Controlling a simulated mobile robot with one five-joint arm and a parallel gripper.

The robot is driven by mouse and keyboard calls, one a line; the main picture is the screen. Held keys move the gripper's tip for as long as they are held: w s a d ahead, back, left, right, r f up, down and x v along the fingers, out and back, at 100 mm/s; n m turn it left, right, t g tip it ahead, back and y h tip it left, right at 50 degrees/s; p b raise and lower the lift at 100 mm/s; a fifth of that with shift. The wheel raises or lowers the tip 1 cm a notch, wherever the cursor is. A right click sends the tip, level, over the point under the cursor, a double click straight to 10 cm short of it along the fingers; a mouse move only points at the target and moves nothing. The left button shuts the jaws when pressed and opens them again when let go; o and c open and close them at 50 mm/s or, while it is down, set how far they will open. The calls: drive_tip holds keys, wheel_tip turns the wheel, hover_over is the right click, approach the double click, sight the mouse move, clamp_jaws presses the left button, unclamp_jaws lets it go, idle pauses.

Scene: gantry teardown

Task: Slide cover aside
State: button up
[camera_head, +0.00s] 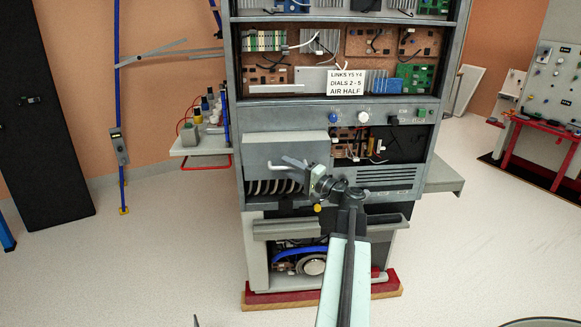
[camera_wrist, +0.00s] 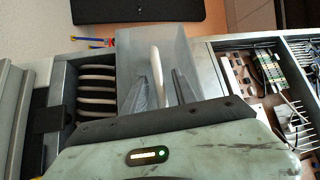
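The cover (camera_head: 285,149) is a plain grey panel on the left front of the tall cabinet. Pale curved ribs show below it. A light bar handle (camera_head: 296,163) sticks out from the cover. My gripper (camera_head: 317,178) is at the cover's lower right, by the handle. In the wrist view the cover (camera_wrist: 134,60) is a grey sheet, and the pale handle (camera_wrist: 158,66) runs between my two grey fingers (camera_wrist: 166,82). The fingers stand apart with a gap at the right of the handle. Whether the left finger touches it is unclear.
A sign (camera_head: 346,82) hangs on the cabinet (camera_head: 233,110) above. An open bay with boards and wires (camera_head: 358,146) lies right of the cover. A small shelf (camera_head: 200,147) with bottles juts out at the left. A red-framed bench (camera_head: 545,128) stands far right.

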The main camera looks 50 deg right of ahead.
clamp_jaws()
idle(1.3)
